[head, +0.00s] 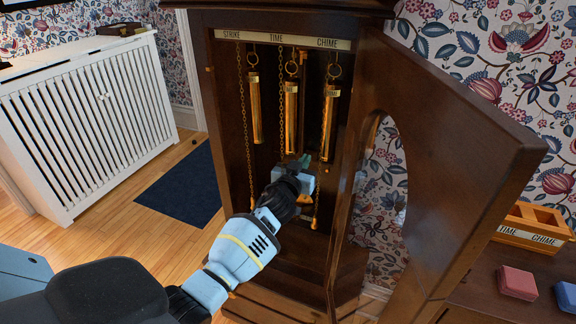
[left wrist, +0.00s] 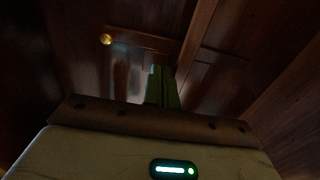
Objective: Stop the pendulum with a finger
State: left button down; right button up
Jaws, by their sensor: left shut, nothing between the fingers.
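The tall dark wooden clock case (head: 345,180) stands open in the head view. Three brass weights hang inside on chains, under the labels STRIKE (head: 254,108), TIME (head: 291,103) and CHIME (head: 329,122). My left gripper (head: 301,164) reaches into the case below the weights, its fingers shut and empty. A bit of brass (head: 308,199) shows beside the gripper; I cannot tell whether it is the pendulum, which is otherwise hidden. In the left wrist view the shut fingers (left wrist: 162,86) point at dark wood. My right gripper is not in view.
The open clock door (head: 450,150) juts out at the right. A wooden box (head: 533,222) and two blocks, pink (head: 517,282) and blue (head: 567,296), sit on a surface at right. A white radiator cover (head: 95,120) stands left. A brass knob (left wrist: 106,40) shows in the left wrist view.

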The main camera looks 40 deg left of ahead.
pick_arm(q)
jog(key=shift+d, duration=0.2)
dwell(0.4)
jog(key=shift+s, duration=0.1)
